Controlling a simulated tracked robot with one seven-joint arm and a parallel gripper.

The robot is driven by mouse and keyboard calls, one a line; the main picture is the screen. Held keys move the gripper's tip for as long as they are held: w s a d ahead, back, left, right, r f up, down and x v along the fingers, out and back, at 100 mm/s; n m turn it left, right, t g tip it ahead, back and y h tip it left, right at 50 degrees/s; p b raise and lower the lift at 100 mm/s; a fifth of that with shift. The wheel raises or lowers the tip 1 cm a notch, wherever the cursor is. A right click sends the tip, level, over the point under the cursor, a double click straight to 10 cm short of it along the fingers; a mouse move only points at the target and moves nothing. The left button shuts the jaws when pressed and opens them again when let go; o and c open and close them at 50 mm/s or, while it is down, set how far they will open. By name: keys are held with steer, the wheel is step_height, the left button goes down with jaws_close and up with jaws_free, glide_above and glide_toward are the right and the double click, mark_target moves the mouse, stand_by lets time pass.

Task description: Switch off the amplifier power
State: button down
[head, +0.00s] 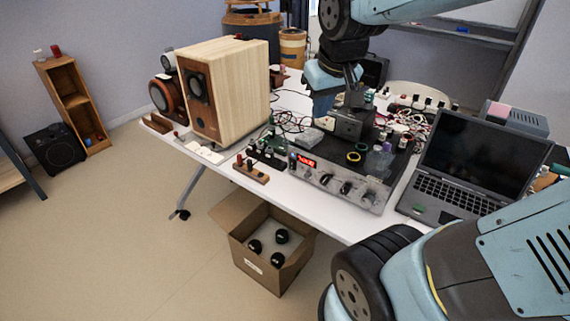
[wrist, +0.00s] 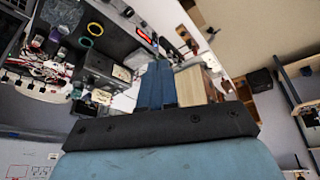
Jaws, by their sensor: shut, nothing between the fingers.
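The amplifier (head: 334,183) is a grey unit at the front edge of the white table, with a lit red display (head: 306,161) and several black knobs on its front. A small blue light glows left of the display. The red display also shows in the wrist view (wrist: 146,36), beyond my fingertips. I cannot make out which control is the power switch. My gripper (head: 322,112) is shut and empty, with blue fingers pointing down above and behind the amplifier's front panel. In the wrist view its fingers (wrist: 157,64) are together and appear apart from the amplifier.
A wooden speaker (head: 228,92) stands left on the table. A small terminal block (head: 250,171) lies left of the amplifier, and an open laptop (head: 478,165) stands right. Rolls of tape, bottles and wires crowd the top and back. A cardboard box (head: 262,272) is on the floor.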

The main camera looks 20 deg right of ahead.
mark_target(292, 165)
steer(key=w+a+f+n+g+h, duration=0.1)
steer(key=w+a+f+n, duration=0.1)
steer(key=w+f, duration=0.6)
steer(key=w+a+f+n+g+h, duration=0.1)
steer(key=w+a+f+n+h, duration=0.1)
steer(key=w+f, duration=0.7)
step_height(292, 165, down, 6)
steer(key=shift+a+r+n, duration=0.25)
steer(key=shift+a+n, duration=0.55)
steer(key=shift+n, duration=0.2)
steer(key=shift+f, duration=0.1)
steer(key=shift+g, duration=0.3)
steer(key=x, duration=0.9)
steer(key=shift+w+d+f, duration=0.1)
steer(key=shift+w, duration=0.05)
steer(key=shift+w+d+f, duration=0.4)
steer(key=shift+w+d, duration=0.1)
steer(key=shift+d, duration=0.15)
steer(key=shift+w+d+f, duration=0.15)
steer(key=shift+w+d, duration=0.6)
steer(key=shift+d, duration=0.25)
